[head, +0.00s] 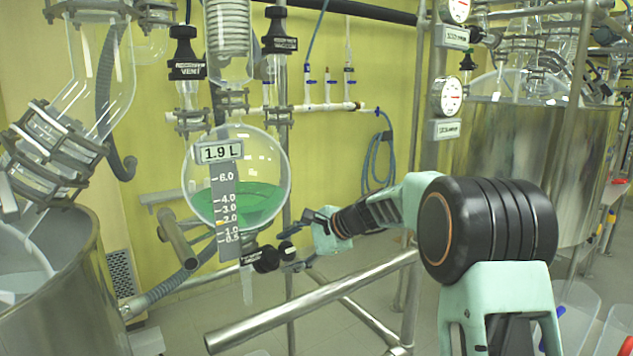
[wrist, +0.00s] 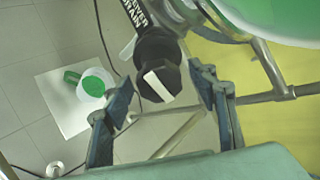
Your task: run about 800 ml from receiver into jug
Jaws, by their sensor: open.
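The receiver (head: 265,165) is a round glass flask with green liquid in its lower part; its tag reads 1.9 L. Below it is the drain valve with a black knob (head: 268,259) and a glass spout (head: 247,285). In the wrist view the knob (wrist: 160,82) faces me with a slanted white bar, and a partly visible label reads DRAIN. My gripper (head: 298,252) is open; its fingers (wrist: 163,92) stand on either side of the knob, and contact cannot be told. The jug (wrist: 88,83), with green inside and a green handle, stands on the floor below.
A white square plate (wrist: 62,102) lies under the jug. A steel rail (head: 310,303) crosses below my arm. A steel vessel (head: 60,290) stands at left and another (head: 530,160) at right. A black vent valve (head: 187,60) is above the receiver.

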